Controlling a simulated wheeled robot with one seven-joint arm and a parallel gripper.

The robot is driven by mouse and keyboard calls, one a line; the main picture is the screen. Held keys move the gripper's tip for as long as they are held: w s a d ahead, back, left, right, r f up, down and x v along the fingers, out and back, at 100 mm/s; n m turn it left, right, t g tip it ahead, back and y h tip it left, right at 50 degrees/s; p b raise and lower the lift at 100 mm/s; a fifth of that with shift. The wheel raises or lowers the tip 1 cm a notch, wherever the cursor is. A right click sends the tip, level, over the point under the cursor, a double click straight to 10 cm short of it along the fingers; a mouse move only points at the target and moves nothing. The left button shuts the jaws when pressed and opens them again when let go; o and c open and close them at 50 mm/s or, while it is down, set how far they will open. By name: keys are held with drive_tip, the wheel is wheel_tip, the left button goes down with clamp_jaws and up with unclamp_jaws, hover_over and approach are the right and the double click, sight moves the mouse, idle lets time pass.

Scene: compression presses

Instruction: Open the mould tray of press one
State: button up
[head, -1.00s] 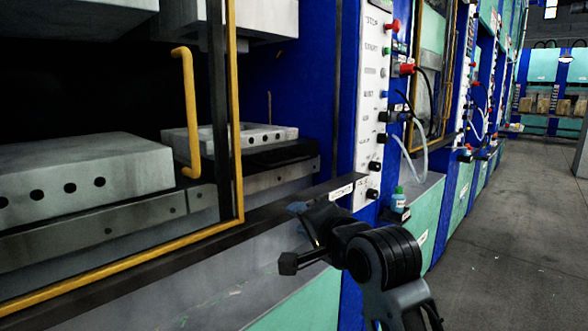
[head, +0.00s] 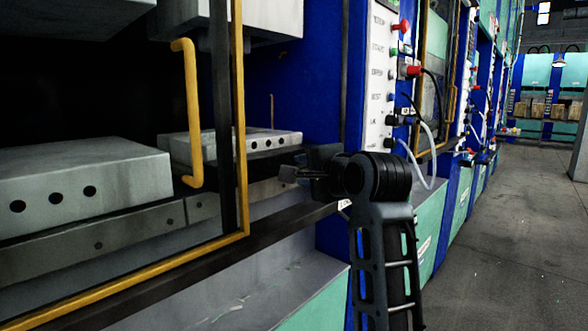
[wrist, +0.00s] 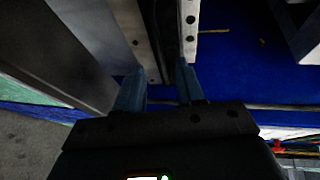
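The press beside me has a yellow-edged frame with a yellow handle (head: 187,115). Inside sit a large grey block with dark holes (head: 70,185) and a second holed block (head: 235,144) farther right. A bolted metal strip (head: 165,218) runs below them; I cannot tell exactly which part is the mould tray. My gripper (head: 290,174) is at the right end of this strip, in front of the second block. In the wrist view its blue fingers (wrist: 160,70) are apart, with the bolted strip (wrist: 140,32) and holed block (wrist: 191,22) just beyond the tips. Contact cannot be told.
A white control panel (head: 382,80) with buttons and a red knob stands right of the opening, close to my arm. A dark sill (head: 200,265) runs below the opening. More presses line the aisle, and the grey floor (head: 500,230) at right is clear.

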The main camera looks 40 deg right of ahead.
drive_tip(key=x, duration=0.5)
drive_tip(key=shift+w+d+f, duration=0.1)
drive_tip(key=shift+w, duration=0.2)
drive_tip(key=shift+c, duration=0.2)
clamp_jaws()
